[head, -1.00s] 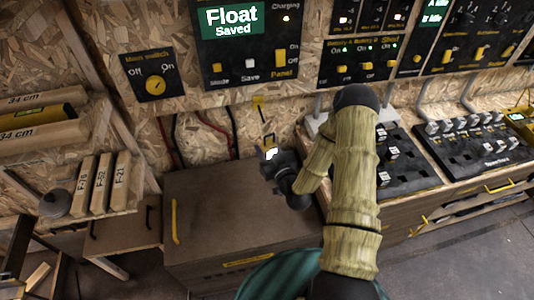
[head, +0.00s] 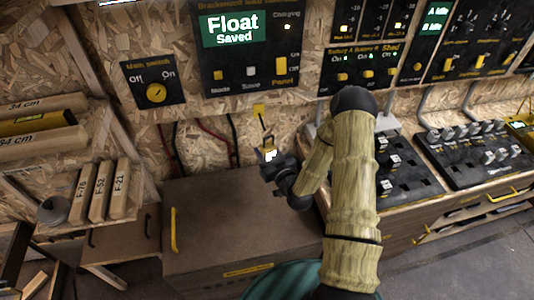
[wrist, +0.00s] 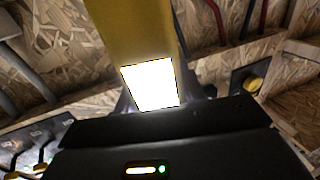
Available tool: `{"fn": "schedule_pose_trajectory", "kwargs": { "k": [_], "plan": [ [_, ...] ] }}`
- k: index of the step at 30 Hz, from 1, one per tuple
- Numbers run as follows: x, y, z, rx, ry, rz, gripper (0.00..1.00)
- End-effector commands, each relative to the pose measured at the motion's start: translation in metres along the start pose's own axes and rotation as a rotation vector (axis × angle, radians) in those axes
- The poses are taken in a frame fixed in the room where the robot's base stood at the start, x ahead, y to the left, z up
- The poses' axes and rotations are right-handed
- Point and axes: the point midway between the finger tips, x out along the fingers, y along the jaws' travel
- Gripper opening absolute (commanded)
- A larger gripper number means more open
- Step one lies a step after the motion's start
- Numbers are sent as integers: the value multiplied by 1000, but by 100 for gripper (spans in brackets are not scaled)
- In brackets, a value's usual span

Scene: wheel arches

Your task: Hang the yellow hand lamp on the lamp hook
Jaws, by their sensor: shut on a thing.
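My gripper (head: 272,165) is shut on the yellow hand lamp (head: 268,153) in front of the chipboard wall, above the brown cabinet. In the wrist view the lamp's yellow body (wrist: 128,35) runs up and away from my gripper (wrist: 155,104), with its bright white panel lit. A small yellow plate (head: 258,109), seemingly the lamp hook's mount, is on the wall just above the lamp. A thin dark piece shows between plate and lamp. I cannot tell whether it touches the lamp or which of them it belongs to.
The brown cabinet (head: 215,220) with a yellow handle stands below. Red and black cables (head: 215,138) run down the wall to the left of the lamp. Switch panels (head: 250,50) are above. A bench with black control boards (head: 405,178) is to the right.

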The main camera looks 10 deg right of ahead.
Motion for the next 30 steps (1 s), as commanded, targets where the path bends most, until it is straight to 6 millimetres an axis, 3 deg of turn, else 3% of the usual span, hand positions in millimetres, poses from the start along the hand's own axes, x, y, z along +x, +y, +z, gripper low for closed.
{"fn": "schedule_pose_trajectory", "kwargs": {
  "k": [30],
  "plan": [
    [48, 13, 4, -1, 1, 1, 7]
  ]
}}
